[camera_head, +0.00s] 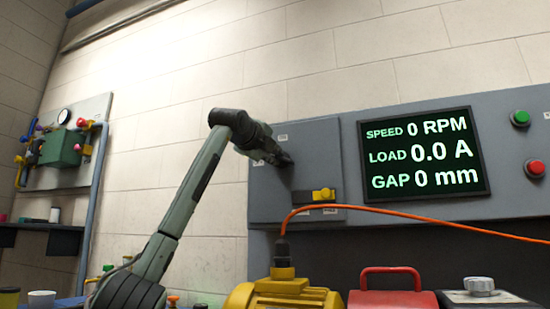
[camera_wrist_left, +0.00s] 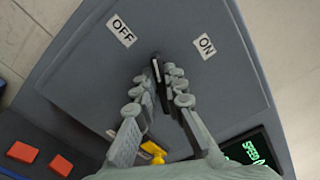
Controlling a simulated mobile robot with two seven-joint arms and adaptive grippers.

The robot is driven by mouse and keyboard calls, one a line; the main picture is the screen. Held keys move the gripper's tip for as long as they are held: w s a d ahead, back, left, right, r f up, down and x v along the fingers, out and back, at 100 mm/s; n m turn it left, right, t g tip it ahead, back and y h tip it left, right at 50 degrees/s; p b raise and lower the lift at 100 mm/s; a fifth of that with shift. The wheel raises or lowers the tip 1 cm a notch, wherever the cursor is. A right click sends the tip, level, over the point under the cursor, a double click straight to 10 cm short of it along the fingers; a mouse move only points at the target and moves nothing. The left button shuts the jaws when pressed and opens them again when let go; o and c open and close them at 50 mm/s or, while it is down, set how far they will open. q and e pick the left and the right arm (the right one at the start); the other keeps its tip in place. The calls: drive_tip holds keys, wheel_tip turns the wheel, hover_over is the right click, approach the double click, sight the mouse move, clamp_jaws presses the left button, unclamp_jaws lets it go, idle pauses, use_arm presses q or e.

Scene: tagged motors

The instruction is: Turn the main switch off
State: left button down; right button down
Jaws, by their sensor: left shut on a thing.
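The main switch is on a grey box (camera_head: 315,155) on the wall panel. In the left wrist view its dark handle (camera_wrist_left: 156,68) shows between my fingertips. The OFF label (camera_wrist_left: 123,31) is to the left of the handle and the ON label (camera_wrist_left: 205,46) to the right. The handle's end points between the two labels; its exact setting is hard to tell. My left gripper (camera_head: 286,160) is shut on the handle, its fingers (camera_wrist_left: 158,85) on either side. The gripper hides the handle in the head view. My right gripper is not in view.
A yellow latch-like part (camera_head: 323,194) sits below the box. The screen (camera_head: 424,154) reads speed 0 RPM, load 0.0 A, gap 0 mm. Green (camera_head: 520,118) and red (camera_head: 535,168) buttons are at right. A yellow motor (camera_head: 283,296) with an orange cable (camera_head: 400,212) stands below.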

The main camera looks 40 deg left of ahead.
use_arm(q)
drive_tip(key=n, duration=0.2)
drive_tip(key=shift+a+f+n, duration=0.1)
drive_tip(key=shift+f+n, duration=0.05)
drive_tip(key=shift+n, duration=0.15)
drive_tip(key=shift+f+n+b, duration=0.15)
drive_tip(key=shift+n+b, duration=0.2)
drive_tip(key=shift+n, duration=0.95)
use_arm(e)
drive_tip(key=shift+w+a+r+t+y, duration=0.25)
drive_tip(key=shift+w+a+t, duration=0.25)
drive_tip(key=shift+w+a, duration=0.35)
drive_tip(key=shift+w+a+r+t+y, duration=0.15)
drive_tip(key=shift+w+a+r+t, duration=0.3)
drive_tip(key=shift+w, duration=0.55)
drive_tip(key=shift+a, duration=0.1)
use_arm(q)
drive_tip(key=c, duration=1.6)
unclamp_jaws()
drive_tip(key=v, duration=1.2)
drive_tip(key=shift+s+a, duration=0.1)
